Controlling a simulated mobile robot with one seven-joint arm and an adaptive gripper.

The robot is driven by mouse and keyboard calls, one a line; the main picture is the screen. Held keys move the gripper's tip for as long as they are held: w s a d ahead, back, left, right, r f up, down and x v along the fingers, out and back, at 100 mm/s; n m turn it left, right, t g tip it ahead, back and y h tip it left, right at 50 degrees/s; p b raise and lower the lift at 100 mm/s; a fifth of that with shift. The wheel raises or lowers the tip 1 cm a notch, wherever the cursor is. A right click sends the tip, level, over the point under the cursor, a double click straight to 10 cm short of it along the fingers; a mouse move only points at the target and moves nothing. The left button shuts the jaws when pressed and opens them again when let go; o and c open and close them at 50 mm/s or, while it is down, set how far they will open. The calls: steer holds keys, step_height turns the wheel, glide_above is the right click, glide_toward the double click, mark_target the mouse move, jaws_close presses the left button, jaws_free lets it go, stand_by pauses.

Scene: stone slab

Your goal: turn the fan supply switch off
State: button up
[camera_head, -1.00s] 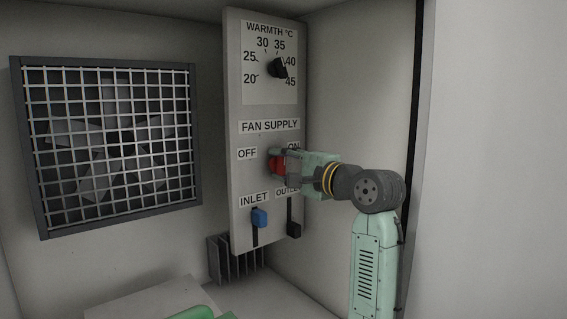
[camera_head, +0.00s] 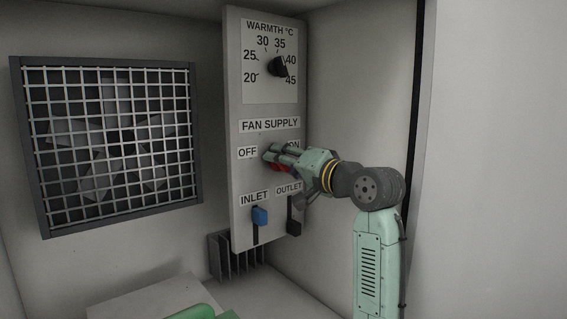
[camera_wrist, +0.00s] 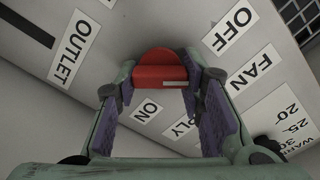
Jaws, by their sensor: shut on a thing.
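The fan supply switch is a red rotary knob (camera_head: 279,167) on a grey upright panel (camera_head: 265,112), between an OFF label (camera_head: 247,153) and a partly hidden ON label. My gripper (camera_head: 270,155) is shut on the red knob and partly covers it in the head view. In the wrist view, the red knob (camera_wrist: 158,68) sits between the two fingertips of my gripper (camera_wrist: 160,84). A short white mark shows on its near edge. Which label the knob points to cannot be told.
A black warmth dial (camera_head: 279,67) is above the switch. A blue inlet slider (camera_head: 260,217) and a dark outlet slider (camera_head: 293,228) are below, close under my gripper. A caged fan (camera_head: 115,140) is on the left wall. A finned metal block (camera_head: 236,256) stands below the panel.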

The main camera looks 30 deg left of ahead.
stand_by(0.3)
steer(key=o, duration=1.2)
steer(key=shift+c, duration=0.2)
steer(key=v, duration=1.2)
